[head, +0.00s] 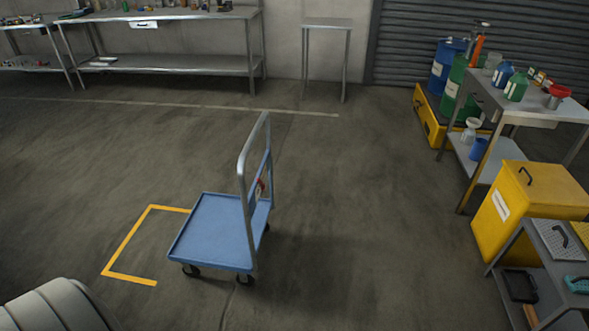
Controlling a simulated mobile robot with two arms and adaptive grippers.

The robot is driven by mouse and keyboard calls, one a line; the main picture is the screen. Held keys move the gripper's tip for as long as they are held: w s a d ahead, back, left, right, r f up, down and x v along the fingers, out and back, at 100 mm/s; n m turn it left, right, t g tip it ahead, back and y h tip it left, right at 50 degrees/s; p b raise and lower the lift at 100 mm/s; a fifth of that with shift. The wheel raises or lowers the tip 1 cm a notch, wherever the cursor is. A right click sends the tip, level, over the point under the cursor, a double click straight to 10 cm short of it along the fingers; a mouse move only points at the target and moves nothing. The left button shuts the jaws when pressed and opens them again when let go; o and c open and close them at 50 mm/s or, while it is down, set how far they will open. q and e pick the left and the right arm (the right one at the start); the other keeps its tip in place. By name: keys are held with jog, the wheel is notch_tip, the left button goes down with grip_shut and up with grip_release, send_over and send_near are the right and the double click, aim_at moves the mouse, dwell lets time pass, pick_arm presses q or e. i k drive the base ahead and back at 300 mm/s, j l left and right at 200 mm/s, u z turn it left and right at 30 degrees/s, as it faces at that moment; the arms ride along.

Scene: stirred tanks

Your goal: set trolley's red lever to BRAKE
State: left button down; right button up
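The trolley (212,230) stands on the floor in the lower middle of the head view. It has a blue flat deck, a grey push handle (243,165) on its right side and dark castors. A small red part (260,186), likely the red lever, shows at the handle's panel, partly behind the handle tube. It is too small to tell its setting, and no BRAKE marking is readable. Neither of my grippers is in view.
A yellow floor marking (128,240) lies left of the trolley, partly under or beside it. Steel benches (170,66) stand at the back. Drums, a loaded table (505,103) and a yellow bin (495,225) line the right. The floor around the trolley is clear.

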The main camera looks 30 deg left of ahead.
aim_at(263, 185)
jog(key=i+l+u, duration=0.1)
jog(key=i+u, duration=0.3)
jog(key=i, duration=0.15)
jog(key=i+l+u, duration=0.35)
jog(key=i, duration=0.15)
jog(key=i+l+u, duration=0.75)
jog(key=i+l, duration=0.15)
